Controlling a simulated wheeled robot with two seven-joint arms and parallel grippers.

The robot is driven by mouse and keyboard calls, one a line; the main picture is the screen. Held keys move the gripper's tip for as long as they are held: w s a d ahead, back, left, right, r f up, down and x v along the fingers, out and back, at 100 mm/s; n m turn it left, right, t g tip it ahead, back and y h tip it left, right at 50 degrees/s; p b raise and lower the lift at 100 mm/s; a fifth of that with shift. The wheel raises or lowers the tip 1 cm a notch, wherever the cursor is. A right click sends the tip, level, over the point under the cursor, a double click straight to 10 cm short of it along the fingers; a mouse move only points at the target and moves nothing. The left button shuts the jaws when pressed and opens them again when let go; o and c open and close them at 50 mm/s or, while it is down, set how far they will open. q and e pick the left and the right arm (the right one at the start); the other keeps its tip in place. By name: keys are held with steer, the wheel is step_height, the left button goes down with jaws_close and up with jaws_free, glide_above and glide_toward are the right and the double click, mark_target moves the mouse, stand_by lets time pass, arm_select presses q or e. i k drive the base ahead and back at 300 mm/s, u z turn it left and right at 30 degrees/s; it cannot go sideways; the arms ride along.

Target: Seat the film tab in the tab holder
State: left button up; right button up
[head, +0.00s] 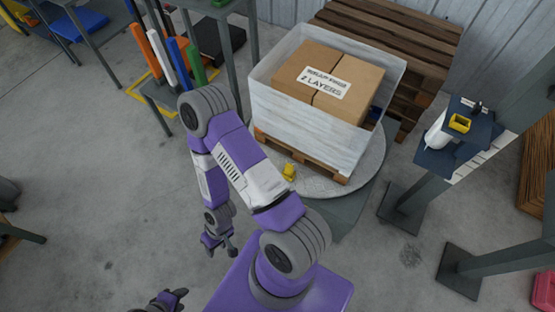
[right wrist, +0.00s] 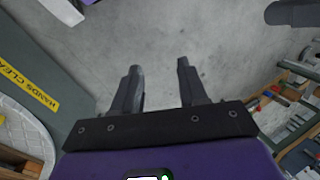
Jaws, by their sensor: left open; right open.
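A small yellow piece (head: 289,172) sits at the near edge of the round turntable, by the pallet's front corner. Another yellow piece (head: 460,123) is on a dark blue shelf at the right. I cannot tell which of these, if either, is the film tab or the tab holder. My right gripper (head: 222,247) is open and empty, left of the turntable and apart from both pieces. Its two fingers (right wrist: 160,70) show bare floor between them in the right wrist view. My left gripper (head: 172,298) is open at the bottom edge, partly cut off.
A carton (head: 328,82) stands inside whitish film (head: 300,122) on a pallet on the turntable (head: 368,165). Stacked pallets (head: 400,35) are behind. A post (head: 420,205) rises at the right. A rack with coloured boards (head: 148,50) stands at the upper left.

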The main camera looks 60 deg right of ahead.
mark_target(476, 133)
steer(key=z, duration=0.95)
steer(key=i, duration=0.95)
steer(key=z, duration=1)
